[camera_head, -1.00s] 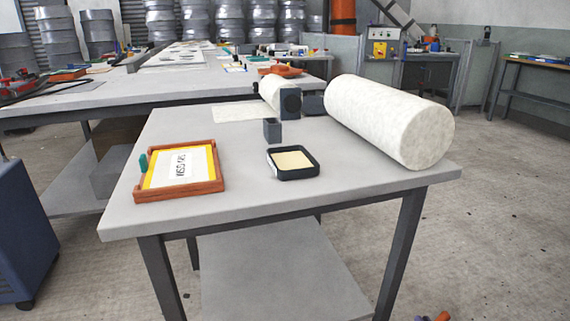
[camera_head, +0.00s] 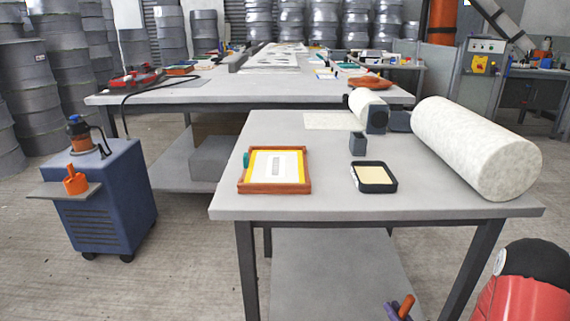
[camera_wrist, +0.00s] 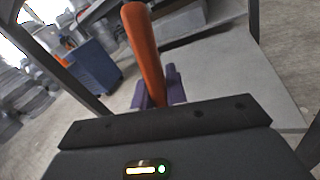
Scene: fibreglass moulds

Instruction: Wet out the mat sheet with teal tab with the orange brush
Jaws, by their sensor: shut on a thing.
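A brown-orange frame (camera_head: 308,187) lies on the near grey table. A teal tab (camera_head: 246,160) stands at the frame's left edge. My gripper (camera_head: 398,311) is low at the bottom edge of the head view, in front of the table. Its purple fingers (camera_wrist: 158,92) are shut on the orange brush, whose handle (camera_wrist: 144,50) sticks up in the wrist view. The brush's bristles are hidden.
A black tray with a cream filling (camera_head: 374,187) sits right of the frame, with a dark cup (camera_head: 357,144) behind it. A large white roll (camera_head: 475,150) covers the table's right side. A blue cabinet (camera_head: 105,200) stands on the floor at left.

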